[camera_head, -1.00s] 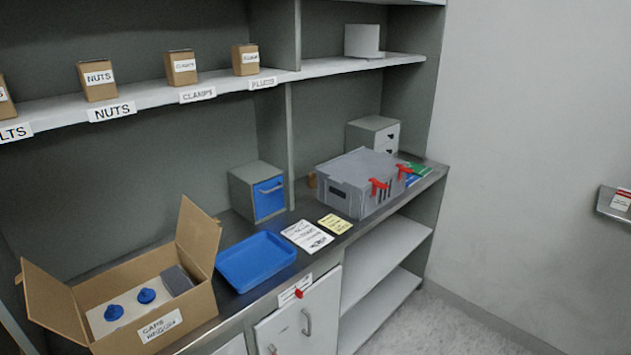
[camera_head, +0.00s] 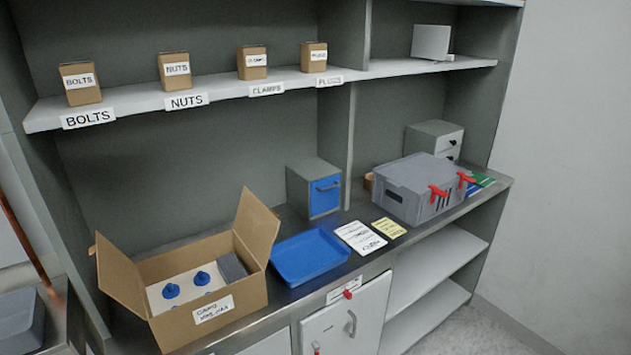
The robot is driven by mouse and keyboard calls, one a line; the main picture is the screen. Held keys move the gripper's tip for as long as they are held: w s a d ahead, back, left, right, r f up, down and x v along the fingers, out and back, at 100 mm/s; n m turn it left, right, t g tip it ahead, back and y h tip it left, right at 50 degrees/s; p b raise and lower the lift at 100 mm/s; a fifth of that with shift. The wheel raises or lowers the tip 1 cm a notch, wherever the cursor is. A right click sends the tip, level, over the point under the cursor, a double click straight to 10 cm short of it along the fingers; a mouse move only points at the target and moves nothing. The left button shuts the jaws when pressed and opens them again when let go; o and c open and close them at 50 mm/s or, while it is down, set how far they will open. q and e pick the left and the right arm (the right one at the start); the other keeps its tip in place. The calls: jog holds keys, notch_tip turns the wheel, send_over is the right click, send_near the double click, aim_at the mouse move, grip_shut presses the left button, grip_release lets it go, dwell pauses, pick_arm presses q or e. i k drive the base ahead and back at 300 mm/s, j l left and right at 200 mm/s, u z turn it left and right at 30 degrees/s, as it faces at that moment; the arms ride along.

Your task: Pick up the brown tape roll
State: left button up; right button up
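A small brown rounded thing (camera_head: 369,182), which looks like the tape roll, shows on the counter at the left rear edge of the grey crate (camera_head: 408,186). Most of it is hidden behind the crate, so I cannot make out its full shape. Neither of my grippers is in view.
On the counter (camera_head: 355,264) stand an open cardboard box (camera_head: 238,301) with blue caps, a blue tray (camera_head: 311,257), paper cards (camera_head: 360,238) and a blue-fronted drawer box (camera_head: 314,187). Red clamps (camera_head: 438,192) sit on the crate's front. A shelf (camera_head: 220,86) with small boxes runs above.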

aim_at(368, 184)
jog(key=l+u, duration=0.4)
jog(key=i+l+u, duration=0.1)
jog(key=l+u, duration=0.45)
jog(key=u, duration=0.2)
jog(key=k+l+u, duration=0.1)
jog(key=l+u, duration=0.25)
